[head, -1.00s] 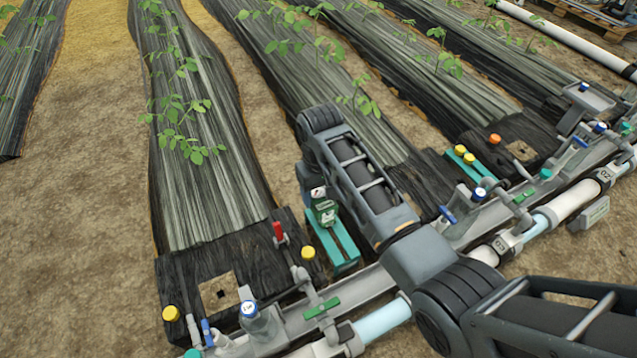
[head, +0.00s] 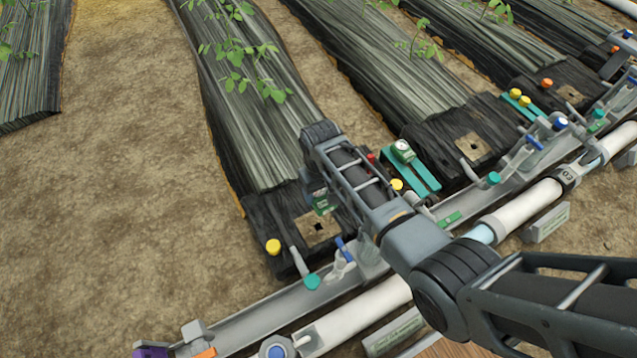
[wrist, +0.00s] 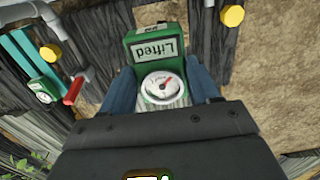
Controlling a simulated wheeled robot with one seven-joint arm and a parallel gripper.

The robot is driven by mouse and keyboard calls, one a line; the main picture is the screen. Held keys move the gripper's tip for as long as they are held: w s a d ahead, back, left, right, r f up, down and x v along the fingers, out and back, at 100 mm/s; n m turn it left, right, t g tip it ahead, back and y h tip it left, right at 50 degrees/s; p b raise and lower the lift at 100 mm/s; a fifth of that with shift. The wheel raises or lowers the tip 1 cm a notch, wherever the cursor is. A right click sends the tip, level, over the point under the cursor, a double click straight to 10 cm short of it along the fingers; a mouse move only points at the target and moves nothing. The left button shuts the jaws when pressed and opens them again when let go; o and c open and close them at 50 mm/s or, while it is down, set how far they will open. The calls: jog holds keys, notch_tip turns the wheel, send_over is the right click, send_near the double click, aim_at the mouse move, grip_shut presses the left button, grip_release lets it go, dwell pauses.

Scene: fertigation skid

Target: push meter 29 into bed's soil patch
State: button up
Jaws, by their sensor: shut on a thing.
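My gripper (wrist: 170,95) is shut on a green meter (wrist: 153,50) with a round white dial and a small screen reading "Lifted". No number 29 is readable on it. In the head view the held meter (head: 322,204) hangs below my arm, over or just behind the bed's soil patch (head: 328,234). This patch is a tan square with a dark hole on the black bed end. My arm partly covers the patch, and the gap below the meter cannot be judged.
A second green meter (head: 403,151) sits on a teal rack (head: 424,178) to the right. A yellow cap (head: 273,246), teal cap (head: 312,282), blue-handled valve (head: 345,247) and red handle (wrist: 73,91) stand near. A grey gutter (head: 235,323) and pipes run along the front.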

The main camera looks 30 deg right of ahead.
jog(key=shift+a+f, duration=0.15)
jog(key=shift+a, duration=0.1)
jog(key=shift+a+f+b, duration=0.1)
jog(key=shift+f+b, duration=0.15)
jog(key=shift+b, duration=0.05)
notch_tip(320, 180, down, 8)
jog(key=b, duration=0.8)
jog(key=shift+r, duration=0.1)
notch_tip(320, 180, down, 4)
jog(key=b, duration=0.2)
jog(key=shift+b, duration=0.35)
jog(key=shift+f, duration=0.75)
dwell(0.3)
jog(key=shift+f, duration=0.35)
jog(key=shift+f, duration=0.65)
